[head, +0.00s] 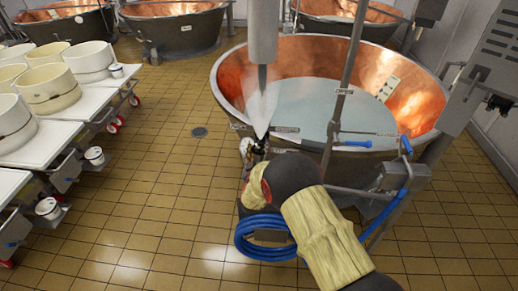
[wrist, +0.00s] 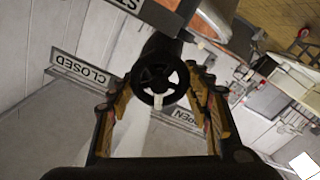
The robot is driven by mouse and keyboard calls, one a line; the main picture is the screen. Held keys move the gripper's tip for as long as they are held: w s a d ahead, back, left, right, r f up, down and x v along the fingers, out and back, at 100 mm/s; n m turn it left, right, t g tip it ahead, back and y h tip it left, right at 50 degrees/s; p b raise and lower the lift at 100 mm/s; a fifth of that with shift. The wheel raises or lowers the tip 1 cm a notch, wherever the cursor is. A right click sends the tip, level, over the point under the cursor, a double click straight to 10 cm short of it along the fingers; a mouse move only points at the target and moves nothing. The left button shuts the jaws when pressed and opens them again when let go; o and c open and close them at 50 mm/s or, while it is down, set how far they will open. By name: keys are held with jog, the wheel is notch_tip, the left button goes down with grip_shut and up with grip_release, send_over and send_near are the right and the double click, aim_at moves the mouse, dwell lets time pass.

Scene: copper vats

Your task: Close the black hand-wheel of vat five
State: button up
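The black hand-wheel (wrist: 153,73) is in the middle of the wrist view, on a dark valve body. My gripper (wrist: 158,98) is open, with one finger on each side of the wheel; whether either touches it I cannot tell. A CLOSED plate (wrist: 80,70) is left of the wheel and an OPEN plate (wrist: 187,117) is right of it. In the head view my gripper (head: 254,150) is at the near rim of the copper-lined vat (head: 405,85), which holds pale liquid. The wheel is not distinct there. I cannot read the vat's number.
A grey vertical pipe (head: 263,35) with a whitish plume (head: 262,105) at its lower end hangs above my gripper. A coiled blue hose (head: 262,240) is below. White tables with tubs (head: 50,85) line the left. Tiled floor between is clear.

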jog(key=c, duration=0.5)
jog(key=shift+c, duration=0.2)
jog(key=m+b, duration=0.3)
jog(key=b, duration=0.1)
jog(key=shift+f+m, duration=0.15)
jog(key=shift+m, duration=0.25)
jog(key=m+b, duration=0.3)
jog(key=shift+d+m, duration=0.15)
jog(key=shift+m, duration=0.15)
jog(key=m+b, duration=0.4)
jog(key=b, duration=0.1)
jog(key=shift+d+m, duration=0.15)
jog(key=shift+m, duration=0.15)
jog(key=m+b, duration=0.4)
jog(key=shift+d+m+b, duration=0.15)
jog(key=shift+m+b, duration=0.2)
jog(key=shift+m, duration=0.05)
jog(key=o, duration=1.1)
